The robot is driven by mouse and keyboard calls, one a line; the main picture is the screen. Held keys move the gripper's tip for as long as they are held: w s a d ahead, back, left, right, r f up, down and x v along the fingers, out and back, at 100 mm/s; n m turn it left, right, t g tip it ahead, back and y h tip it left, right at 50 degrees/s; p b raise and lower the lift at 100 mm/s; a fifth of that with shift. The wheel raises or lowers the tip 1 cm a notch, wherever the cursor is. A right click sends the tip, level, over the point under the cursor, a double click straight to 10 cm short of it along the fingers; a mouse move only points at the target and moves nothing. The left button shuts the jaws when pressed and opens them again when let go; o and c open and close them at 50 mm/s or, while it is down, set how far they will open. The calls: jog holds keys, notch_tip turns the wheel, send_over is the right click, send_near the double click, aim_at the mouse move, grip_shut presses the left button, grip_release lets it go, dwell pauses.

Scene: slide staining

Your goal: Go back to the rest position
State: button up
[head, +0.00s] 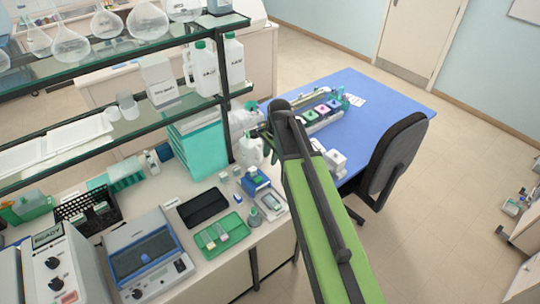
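My green and black arm reaches up from the bottom of the head view, over the right end of the bench. My gripper (268,150) is at its far end, left of the arm's black top. It is small and dark here, and I cannot tell whether its fingers are open or shut or hold anything. White bottles (248,148) show just behind or beside it; I cannot tell if they touch. A green tray (232,243) holding small items lies on the bench below and left of the gripper.
A glass shelf rack (120,130) with flasks and jugs stands left of my arm. The blue table (385,92) behind it carries a row of coloured staining pots (320,112). A black chair (393,160) stands at its right. The floor (455,190) at right is mostly clear.

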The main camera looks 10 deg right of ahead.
jog(key=s+f+n+b, duration=0.1)
jog(key=s+f+b, duration=0.2)
jog(key=f+b, duration=0.3)
jog(key=s+f+n+b, duration=0.2)
jog(key=s+f+b, duration=0.1)
jog(key=f+b, duration=0.3)
jog(key=s+f+n+b, duration=0.1)
jog(key=s+f+b, duration=0.2)
jog(key=f+b, duration=0.4)
jog(key=shift+s+a+f+g, duration=0.15)
jog(key=shift+s+a+g, duration=0.15)
jog(key=shift+s+d+f+n+h+b, duration=0.15)
jog(key=shift+s+f+n+b, duration=0.15)
jog(key=shift+s+n, duration=0.35)
jog(key=shift+s+a+f+n+h+b, duration=0.15)
jog(key=shift+s+f+n+b, duration=0.15)
jog(key=shift+s+n, duration=0.3)
jog(key=s+n, duration=0.1)
jog(key=n, duration=0.1)
jog(key=s+n, duration=0.1)
jog(key=n, duration=0.1)
jog(key=s+n+g+p, duration=0.1)
jog(key=n, duration=0.1)
jog(key=shift+s+d+r, duration=0.2)
jog(key=shift+d+r, duration=0.15)
jog(key=shift+d, duration=0.05)
